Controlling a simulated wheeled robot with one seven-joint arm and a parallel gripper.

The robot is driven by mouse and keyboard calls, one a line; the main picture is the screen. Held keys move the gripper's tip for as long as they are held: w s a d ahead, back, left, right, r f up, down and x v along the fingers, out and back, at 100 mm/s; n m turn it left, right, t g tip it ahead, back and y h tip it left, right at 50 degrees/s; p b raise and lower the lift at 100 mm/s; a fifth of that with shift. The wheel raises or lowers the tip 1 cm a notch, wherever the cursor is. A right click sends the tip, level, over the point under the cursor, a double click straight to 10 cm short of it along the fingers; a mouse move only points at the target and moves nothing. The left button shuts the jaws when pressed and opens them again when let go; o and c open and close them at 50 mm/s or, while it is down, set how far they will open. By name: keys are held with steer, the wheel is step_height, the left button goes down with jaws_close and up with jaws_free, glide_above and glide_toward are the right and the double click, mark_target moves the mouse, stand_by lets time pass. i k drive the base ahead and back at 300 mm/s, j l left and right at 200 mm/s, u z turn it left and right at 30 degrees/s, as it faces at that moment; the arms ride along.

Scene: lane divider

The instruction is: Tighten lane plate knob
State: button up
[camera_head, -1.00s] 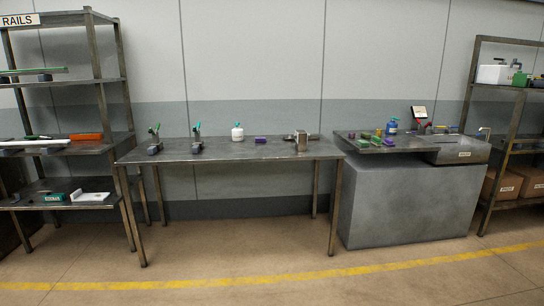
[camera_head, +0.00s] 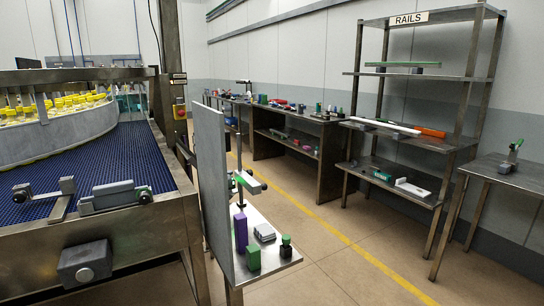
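At the left is a conveyor with a blue belt (camera_head: 110,158). I cannot tell which of these is the lane plate knob, or how tight any is. My gripper is not in view.
Yellow-capped bottles (camera_head: 60,104) stand on a round table behind the belt. An upright grey panel (camera_head: 212,185) and a small shelf (camera_head: 280,258) with a purple block and green items stand right of the conveyor. The RAILS rack (camera_head: 410,150) is at right. Floor lies open between.

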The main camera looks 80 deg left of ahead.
mark_target(19, 197)
steer(key=u, duration=2.25)
steer(key=k+l+u, duration=0.1)
steer(key=u, duration=1.4)
steer(key=k+j, duration=0.05)
